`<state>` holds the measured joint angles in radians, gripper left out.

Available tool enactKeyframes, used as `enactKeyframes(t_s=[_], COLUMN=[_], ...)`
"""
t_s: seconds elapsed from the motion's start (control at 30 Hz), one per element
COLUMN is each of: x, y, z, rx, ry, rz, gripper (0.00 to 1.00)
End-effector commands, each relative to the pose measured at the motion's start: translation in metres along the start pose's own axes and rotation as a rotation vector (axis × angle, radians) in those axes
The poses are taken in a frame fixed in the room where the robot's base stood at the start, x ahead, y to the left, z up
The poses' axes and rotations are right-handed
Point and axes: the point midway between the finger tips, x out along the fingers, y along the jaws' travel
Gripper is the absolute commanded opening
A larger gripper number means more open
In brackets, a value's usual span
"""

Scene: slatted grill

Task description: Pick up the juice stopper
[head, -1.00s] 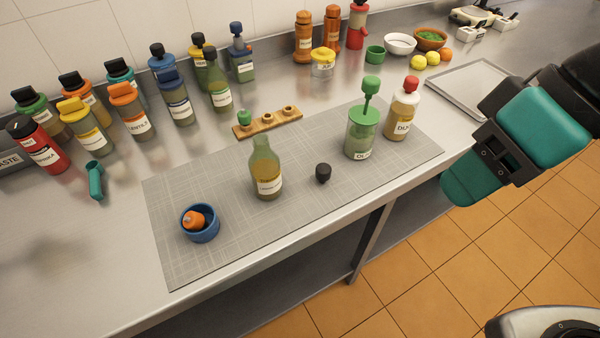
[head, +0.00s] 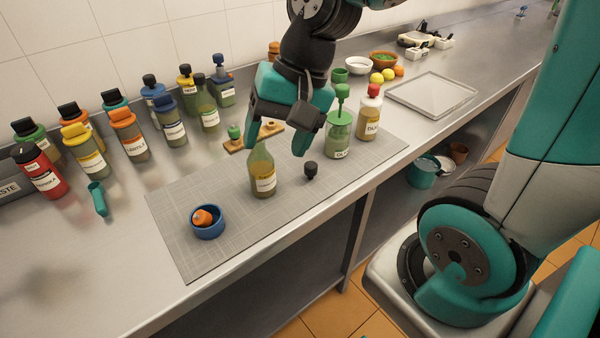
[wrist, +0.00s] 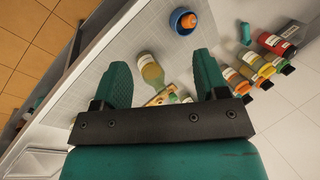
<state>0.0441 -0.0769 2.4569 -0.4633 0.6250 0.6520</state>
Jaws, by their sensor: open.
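An open glass bottle with yellowish contents (head: 263,174) stands upright on the grey mat. It also shows between my fingertips in the wrist view (wrist: 151,70). A black stopper (head: 311,169) lies on the mat to its right; I do not make it out in the wrist view. An orange stopper (head: 203,217) sits in a blue bowl (head: 209,233) at the mat's left end. A green stopper (head: 234,131) is on a wooden rack (head: 232,146) behind. No readable label shows which is the juice stopper. My gripper (head: 280,146) is open and empty, above the mat near the bottle.
A green-topped container (head: 339,130) and a red-capped bottle (head: 369,117) stand at the mat's right end. Several capped bottles line the wall at left. A flat tray (head: 432,96) lies at right. The mat's front middle is clear.

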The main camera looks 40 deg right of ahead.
Motion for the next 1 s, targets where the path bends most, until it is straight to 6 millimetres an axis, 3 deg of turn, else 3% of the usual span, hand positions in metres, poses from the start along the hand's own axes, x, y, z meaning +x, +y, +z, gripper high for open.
enactKeyframes(t_s=[0.03, 0.1, 0.2, 0.3, 0.4, 0.5, 0.63, 1.0], x=[0.005, 0.009, 0.014, 0.017, 0.020, 0.022, 0.037, 0.116], y=[0.019, 0.045, 0.088, 0.128, 0.158, 0.175, 0.180, 0.179], z=[-0.030, -0.065, -0.106, -0.133, -0.148, -0.156, -0.161, -0.175], rx=[0.261, 0.613, 1.070, 1.438, 1.693, 1.835, 1.891, 1.886], ry=[0.020, 0.051, 0.085, 0.109, 0.123, 0.129, 0.126, 0.126], rz=[-0.005, -0.025, -0.063, -0.106, -0.142, -0.164, -0.170, -0.167], gripper=[0.67, 0.67, 0.67, 0.67, 0.67, 0.67, 0.67, 0.67])
